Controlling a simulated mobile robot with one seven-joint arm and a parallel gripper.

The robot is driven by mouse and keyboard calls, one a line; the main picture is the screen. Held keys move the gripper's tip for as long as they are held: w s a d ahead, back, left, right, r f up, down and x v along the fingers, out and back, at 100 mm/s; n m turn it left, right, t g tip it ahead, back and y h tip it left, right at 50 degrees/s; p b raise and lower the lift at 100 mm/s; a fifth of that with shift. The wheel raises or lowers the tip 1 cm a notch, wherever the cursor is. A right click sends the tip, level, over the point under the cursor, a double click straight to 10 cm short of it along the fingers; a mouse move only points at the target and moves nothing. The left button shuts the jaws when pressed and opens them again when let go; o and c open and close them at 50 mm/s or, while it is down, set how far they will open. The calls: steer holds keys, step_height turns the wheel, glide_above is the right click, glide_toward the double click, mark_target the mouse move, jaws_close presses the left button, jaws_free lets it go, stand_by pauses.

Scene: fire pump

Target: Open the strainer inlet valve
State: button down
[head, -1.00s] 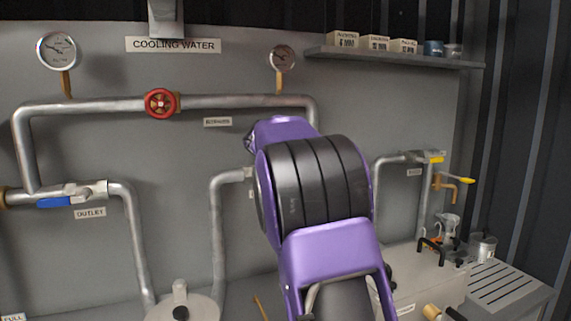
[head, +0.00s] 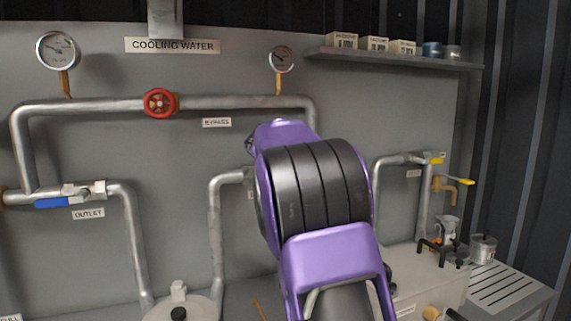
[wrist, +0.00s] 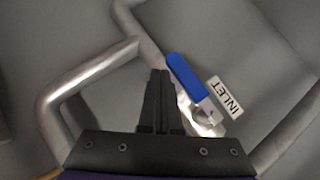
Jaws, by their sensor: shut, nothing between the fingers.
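The strainer inlet valve shows in the wrist view with its blue lever (wrist: 185,78) and a metal body (wrist: 204,120). The lever points up and left from the body, and looks roughly in line with the pipe behind it. An INLET label (wrist: 226,95) is just right of it. My gripper (wrist: 160,74) is shut and empty, its fingertips close to the lever's left side. I cannot tell whether they touch it. In the head view my arm hides the inlet valve and my gripper.
The outlet valve's blue lever (head: 50,202) and red bypass handwheel (head: 160,102) are at the left in the head view. The strainer lid (head: 180,305) is below. A shelf (head: 400,60) and a bench with a slotted top (head: 505,285) are at the right. Pipes (wrist: 95,75) flank my gripper.

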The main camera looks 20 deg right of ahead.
steer(key=b+v, duration=0.2)
steer(key=v, duration=1.5)
steer(key=shift+a, duration=0.15)
